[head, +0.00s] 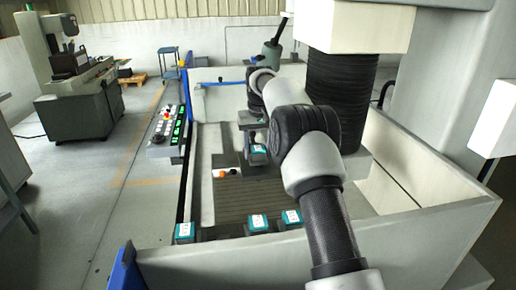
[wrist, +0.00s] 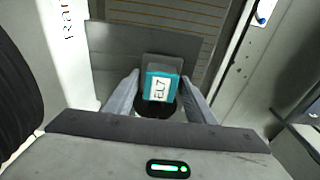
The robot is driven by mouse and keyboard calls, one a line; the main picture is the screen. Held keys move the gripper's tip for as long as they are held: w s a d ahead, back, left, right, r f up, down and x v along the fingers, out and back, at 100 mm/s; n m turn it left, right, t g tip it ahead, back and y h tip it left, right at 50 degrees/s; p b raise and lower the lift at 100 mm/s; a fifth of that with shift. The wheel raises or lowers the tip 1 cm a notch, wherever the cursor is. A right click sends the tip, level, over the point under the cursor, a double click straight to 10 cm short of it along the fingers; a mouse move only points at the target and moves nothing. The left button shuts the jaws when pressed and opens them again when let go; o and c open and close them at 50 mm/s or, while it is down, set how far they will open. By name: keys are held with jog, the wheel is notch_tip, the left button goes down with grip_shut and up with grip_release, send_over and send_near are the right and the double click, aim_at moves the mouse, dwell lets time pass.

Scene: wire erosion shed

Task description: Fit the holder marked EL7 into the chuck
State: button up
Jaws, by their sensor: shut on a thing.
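The holder marked EL7 (wrist: 162,88) shows in the wrist view, a dark block with a teal label face. My gripper (wrist: 160,102) has one finger on each side of it and is shut on it. In the head view the held holder (head: 258,151) hangs under my gripper (head: 256,138), over the machine's work tank. I cannot make out the chuck in either view; my arm covers part of the area under the black bellows column (head: 340,95).
Other teal-labelled holders stand along the near tank wall (head: 340,240): one at left (head: 185,231), one in the middle (head: 258,222), one at right (head: 291,218). An orange-and-white item (head: 223,173) lies inside. A control panel (head: 168,130) is at the left wall.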

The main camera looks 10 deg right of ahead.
jog(key=shift+f, duration=0.15)
dwell(0.4)
jog(key=shift+f, duration=0.3)
jog(key=o, duration=1.5)
jog(key=shift+c, duration=0.2)
notch_tip(320, 180, up, 17)
jog(key=s+p, duration=0.2)
jog(key=p, duration=0.1)
jog(key=shift+r, duration=0.15)
jog(key=shift+s, duration=0.1)
